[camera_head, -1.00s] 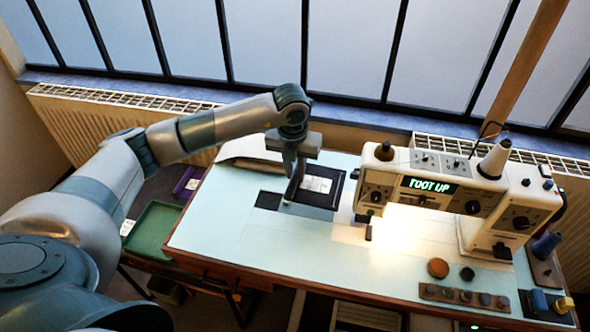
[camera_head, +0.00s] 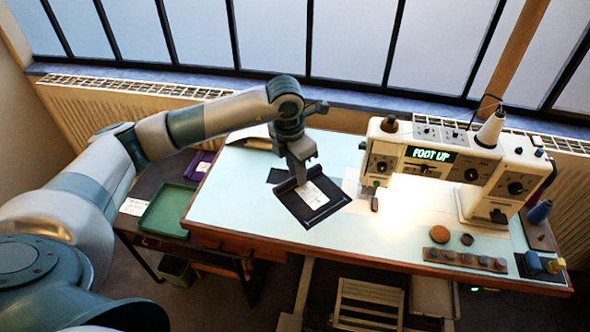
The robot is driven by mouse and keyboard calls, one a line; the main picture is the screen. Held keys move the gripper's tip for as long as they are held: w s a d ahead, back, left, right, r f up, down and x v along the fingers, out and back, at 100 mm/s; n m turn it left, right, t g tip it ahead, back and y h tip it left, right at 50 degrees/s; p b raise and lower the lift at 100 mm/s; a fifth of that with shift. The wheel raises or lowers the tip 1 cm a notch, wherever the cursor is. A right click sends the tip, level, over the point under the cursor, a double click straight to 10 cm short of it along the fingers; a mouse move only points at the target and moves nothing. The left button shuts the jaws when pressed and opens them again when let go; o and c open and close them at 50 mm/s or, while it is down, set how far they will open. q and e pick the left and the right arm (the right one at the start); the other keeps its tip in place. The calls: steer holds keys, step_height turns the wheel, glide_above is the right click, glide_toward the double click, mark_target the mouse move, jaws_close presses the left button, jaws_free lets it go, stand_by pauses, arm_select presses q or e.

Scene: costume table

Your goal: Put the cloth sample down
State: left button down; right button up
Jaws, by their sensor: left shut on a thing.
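The cloth sample (camera_head: 322,211) is a dark square with a white printed label (camera_head: 311,193) on it. It appears turned at an angle, over the pale table top left of the sewing machine. My left gripper (camera_head: 303,180) comes down from above and is shut on the sample's back left edge. The fingertips are partly hidden, and I cannot tell whether the sample touches the table. A dark patch (camera_head: 276,176) lies behind and left of the sample. My right gripper is not in view.
The sewing machine (camera_head: 463,158) stands to the right, its display reading "FOOT UP". Round pieces and a strip of buttons (camera_head: 466,261) lie at the front right. A green tray (camera_head: 168,209) stands left of the table (camera_head: 235,211). The table's front left is clear.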

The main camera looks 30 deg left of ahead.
mark_target(302, 205)
arm_select(q)
steer(key=s+d+r+m, duration=0.1)
steer(key=s+m, duration=0.1)
steer(key=m, duration=0.2)
steer(key=s+d+r+m+g, duration=0.1)
steer(key=s+d+m, duration=0.1)
steer(key=m, duration=0.3)
steer(key=s+d+r+m, duration=0.1)
steer(key=s+m, duration=0.1)
steer(key=m, duration=0.3)
steer(key=shift+s+d+r+g+h, duration=0.2)
steer(key=shift+r+g+h, duration=0.1)
steer(key=shift+r+h, duration=0.1)
steer(key=s+d+r+m, duration=0.1)
steer(key=s+m, duration=0.2)
steer(key=m, duration=0.5)
steer(key=s+d+r+m+g+y, duration=0.1)
steer(key=s+m, duration=0.3)
steer(key=m, duration=0.4)
steer(key=shift+s+r+m+g+y, duration=0.2)
steer(key=shift+r+m+g+y, duration=0.15)
steer(key=shift+r, duration=0.45)
